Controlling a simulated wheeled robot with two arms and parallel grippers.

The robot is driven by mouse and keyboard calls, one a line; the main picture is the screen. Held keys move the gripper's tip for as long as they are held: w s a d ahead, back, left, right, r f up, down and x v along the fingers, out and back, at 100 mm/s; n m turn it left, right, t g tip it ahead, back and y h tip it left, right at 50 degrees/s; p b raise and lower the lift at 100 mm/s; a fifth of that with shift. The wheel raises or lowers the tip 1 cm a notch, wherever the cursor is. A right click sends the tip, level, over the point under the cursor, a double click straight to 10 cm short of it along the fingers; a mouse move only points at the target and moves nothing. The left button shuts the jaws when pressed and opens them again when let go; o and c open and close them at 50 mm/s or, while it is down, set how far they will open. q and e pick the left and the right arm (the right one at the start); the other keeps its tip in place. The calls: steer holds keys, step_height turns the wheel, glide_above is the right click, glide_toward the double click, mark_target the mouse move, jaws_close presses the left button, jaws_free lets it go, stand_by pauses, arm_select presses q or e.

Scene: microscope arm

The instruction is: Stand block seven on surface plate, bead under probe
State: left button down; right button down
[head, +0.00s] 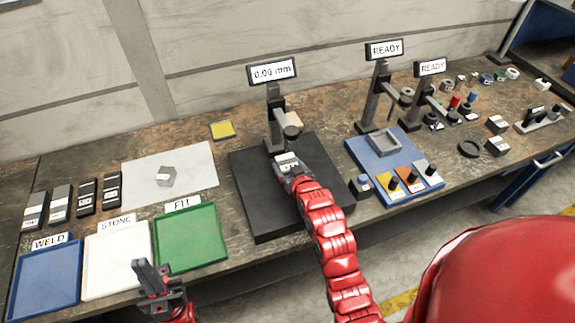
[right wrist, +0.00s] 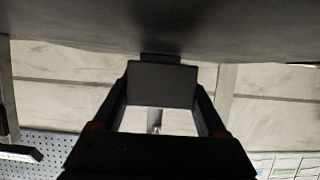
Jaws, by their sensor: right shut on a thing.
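The black surface plate (head: 258,222) lies mid-bench under a gauge stand (head: 275,118) whose display reads 0.00 mm. My right gripper (head: 285,172) is over the plate, below the probe head (head: 292,131), shut on a block with a white label (head: 287,161). The label is too small to read, and I cannot tell whether the block touches the plate. In the right wrist view the dark block (right wrist: 160,84) sits between the fingers; no bead can be made out. My left gripper (head: 150,277) is by the front edge near the STONE tray, its jaw gap unclear.
Several labelled blocks (head: 60,204) stand at left behind the WELD (head: 45,283), STONE (head: 117,265) and FIT (head: 190,238) trays. A grey piece (head: 165,177) lies on a white sheet (head: 195,165). A blue fixture board (head: 378,165) and two READY stands are right of the plate.

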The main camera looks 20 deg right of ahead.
steer(key=shift+w, duration=0.1)
steer(key=shift+c, duration=1.3)
jaws_free()
steer(key=shift+o, duration=1.3)
